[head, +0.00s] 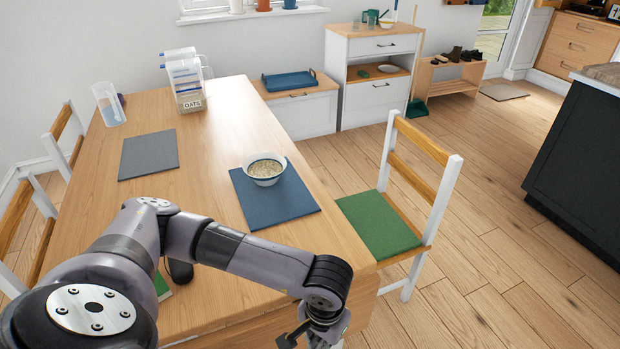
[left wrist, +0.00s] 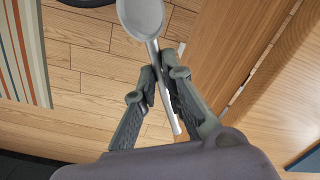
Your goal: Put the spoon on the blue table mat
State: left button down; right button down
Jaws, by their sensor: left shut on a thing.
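The blue table mat (head: 285,209) lies on the near right part of the wooden table, with a bowl of oats (head: 264,169) on its far part. My left arm reaches across the table's near end, and my left gripper (head: 303,335) is at the bottom edge of the head view, partly cut off. In the left wrist view, my left gripper (left wrist: 159,82) is shut on the handle of a grey metal spoon (left wrist: 142,17). The spoon is over the floor, beside the table's edge. The head view does not show the spoon. My right gripper is not in view.
A grey mat (head: 149,154), an oats container (head: 187,82) and a clear cup (head: 109,104) are on the table's far left part. A chair with a green seat (head: 378,222) stands at the right side. A striped rug (left wrist: 18,50) lies on the floor.

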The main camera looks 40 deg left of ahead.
aim_at(283, 211)
jog(key=i+l+u, duration=0.15)
jog(key=i+l, duration=1.35)
jog(key=i+l+u, duration=0.15)
jog(key=u, duration=1.75)
jog(key=i+l, duration=0.05)
